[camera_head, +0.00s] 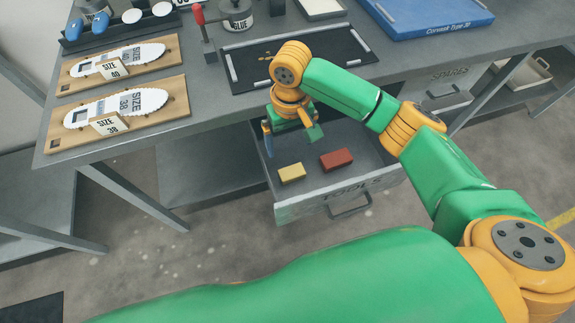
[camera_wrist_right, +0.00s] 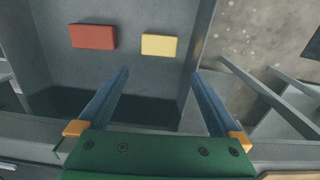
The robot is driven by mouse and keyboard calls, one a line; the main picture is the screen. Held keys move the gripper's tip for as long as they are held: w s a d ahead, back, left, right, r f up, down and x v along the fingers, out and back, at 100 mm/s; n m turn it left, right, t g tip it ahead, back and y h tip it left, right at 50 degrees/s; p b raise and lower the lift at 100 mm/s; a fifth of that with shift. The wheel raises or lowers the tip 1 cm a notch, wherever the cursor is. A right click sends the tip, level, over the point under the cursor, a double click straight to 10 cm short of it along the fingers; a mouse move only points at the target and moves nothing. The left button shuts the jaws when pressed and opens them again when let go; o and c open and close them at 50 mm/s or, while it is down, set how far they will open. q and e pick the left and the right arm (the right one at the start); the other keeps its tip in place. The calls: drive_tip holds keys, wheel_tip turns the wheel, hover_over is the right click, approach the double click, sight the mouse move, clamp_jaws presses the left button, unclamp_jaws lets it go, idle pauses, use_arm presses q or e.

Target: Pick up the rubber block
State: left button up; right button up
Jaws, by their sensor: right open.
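Two blocks lie apart on the floor of the open grey drawer marked TOOLS (camera_head: 320,205): a yellow block (camera_head: 292,172) and a brick-red block (camera_head: 336,159). I cannot tell which is the rubber block. My right gripper (camera_head: 291,140) is open above the far part of the drawer, pointing down, with nothing between its fingers. In the right wrist view, the yellow block (camera_wrist_right: 160,45) shows beyond the gap between the fingertips (camera_wrist_right: 160,76), and the red block (camera_wrist_right: 92,37) lies to its left. My left gripper is not in view.
The grey table (camera_head: 215,95) stands over the drawer, its front edge close to my right gripper. The drawer walls enclose the blocks.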

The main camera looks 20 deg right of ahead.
drive_tip(key=b, duration=0.4)
hover_over(292, 172)
drive_tip(key=f, duration=0.5)
drive_tip(key=shift+w+a, duration=0.2)
drive_tip(key=shift+w, duration=0.2)
drive_tip(key=f, duration=0.4)
drive_tip(key=s+f, duration=0.1)
drive_tip(key=f, duration=0.1)
drive_tip(key=shift+d+f, duration=0.15)
drive_tip(key=shift+d, duration=0.05)
drive_tip(key=shift+w+f, duration=0.15)
drive_tip(key=shift+f, duration=0.15)
drive_tip(key=c, duration=1.1)
use_arm(q)
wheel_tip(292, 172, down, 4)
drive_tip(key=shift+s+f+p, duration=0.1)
drive_tip(key=shift+p, duration=0.5)
use_arm(e)
wheel_tip(292, 172, up, 10)
drive_tip(key=shift+r, duration=0.1)
